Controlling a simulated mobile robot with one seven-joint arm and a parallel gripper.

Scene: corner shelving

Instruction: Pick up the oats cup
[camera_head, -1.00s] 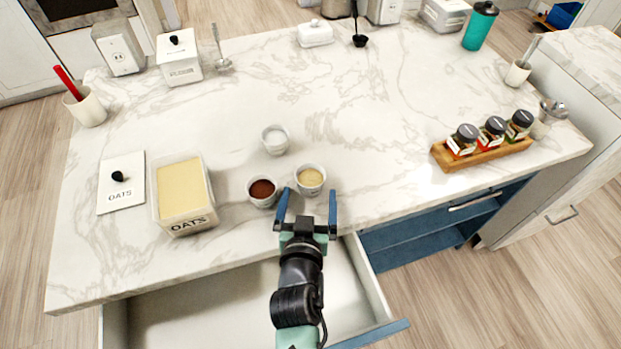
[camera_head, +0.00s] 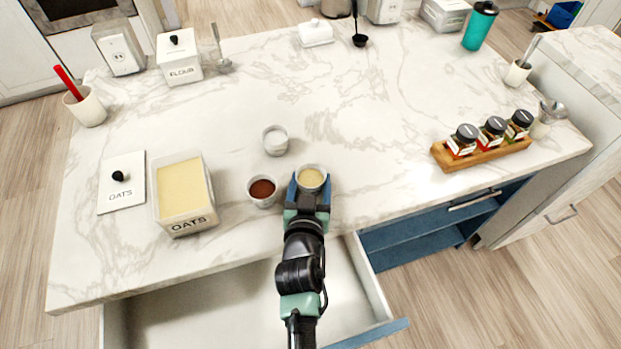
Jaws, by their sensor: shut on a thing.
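The oats cup (camera_head: 311,178) is a small white cup with pale tan oats in it, near the front edge of the marble counter. My gripper (camera_head: 310,186) is shut on it, with one blue finger on each side. The cup is upright and appears to be at counter level; I cannot tell whether it is lifted. The lower part of the cup is hidden by the gripper.
A cup of brown powder (camera_head: 262,190) stands close on the left, and a white cup (camera_head: 275,139) behind it. An open oats container (camera_head: 184,224) and its lid (camera_head: 121,194) are further left. A spice rack (camera_head: 484,153) is right. An open drawer (camera_head: 370,280) is below.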

